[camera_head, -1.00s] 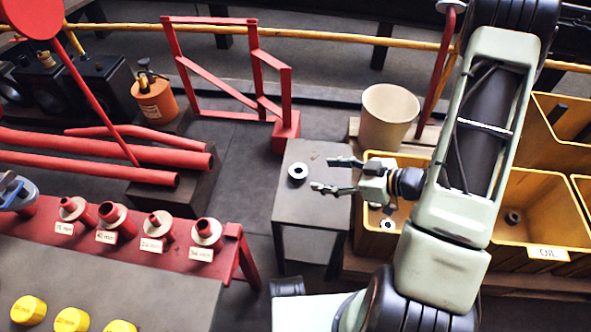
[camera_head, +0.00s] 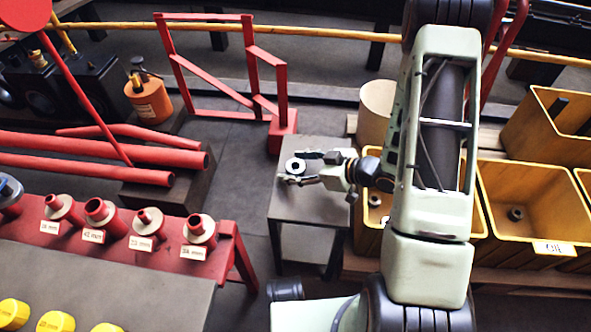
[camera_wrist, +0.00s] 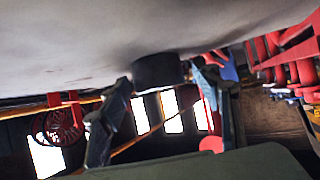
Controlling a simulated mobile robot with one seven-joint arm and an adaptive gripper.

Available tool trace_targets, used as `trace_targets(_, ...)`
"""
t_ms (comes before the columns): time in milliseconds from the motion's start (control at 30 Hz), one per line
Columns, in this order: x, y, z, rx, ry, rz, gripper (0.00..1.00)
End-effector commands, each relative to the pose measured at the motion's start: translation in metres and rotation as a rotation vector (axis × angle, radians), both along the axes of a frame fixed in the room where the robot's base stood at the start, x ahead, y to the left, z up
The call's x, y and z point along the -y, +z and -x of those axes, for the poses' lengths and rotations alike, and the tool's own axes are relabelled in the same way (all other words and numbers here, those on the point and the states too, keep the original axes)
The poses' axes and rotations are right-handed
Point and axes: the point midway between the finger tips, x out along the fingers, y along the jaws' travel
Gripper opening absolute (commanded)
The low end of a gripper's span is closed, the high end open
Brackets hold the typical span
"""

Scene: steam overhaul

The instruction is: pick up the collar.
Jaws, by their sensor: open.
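The collar (camera_head: 295,165) is a small ring with a pale top and a dark hole, standing on a small grey table (camera_head: 305,208). My gripper (camera_head: 299,168) is open and low over this table, reaching in from the right, with its fingertips on either side of the collar. In the wrist view the collar (camera_wrist: 158,70) is a dark short cylinder against the pale tabletop, between the two spread fingers (camera_wrist: 162,85). Gaps to the fingers seem to remain; contact cannot be made out.
Yellow bins (camera_head: 535,205) stand to the right, some with small parts inside. A beige bucket (camera_head: 376,110) is behind my arm. A red bench (camera_head: 120,245) with labelled flanged pieces is at left. A red frame (camera_head: 285,125) rises behind the table.

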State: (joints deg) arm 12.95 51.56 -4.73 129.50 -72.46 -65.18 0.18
Motion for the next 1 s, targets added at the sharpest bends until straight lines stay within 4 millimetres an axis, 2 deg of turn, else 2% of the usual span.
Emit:
trace_targets(67,0.0001,0.0003,0.0001,0.000,0.000,0.000,0.57)
trace_targets(567,0.0004,0.0002,0.0002,0.000,0.000,0.000,0.02)
trace_targets(867,0.0001,0.0021,-0.0003,0.002,0.000,-0.001,0.00)
trace_targets(1000,0.0001,0.0097,-0.0006,0.004,0.000,-0.001,0.00)
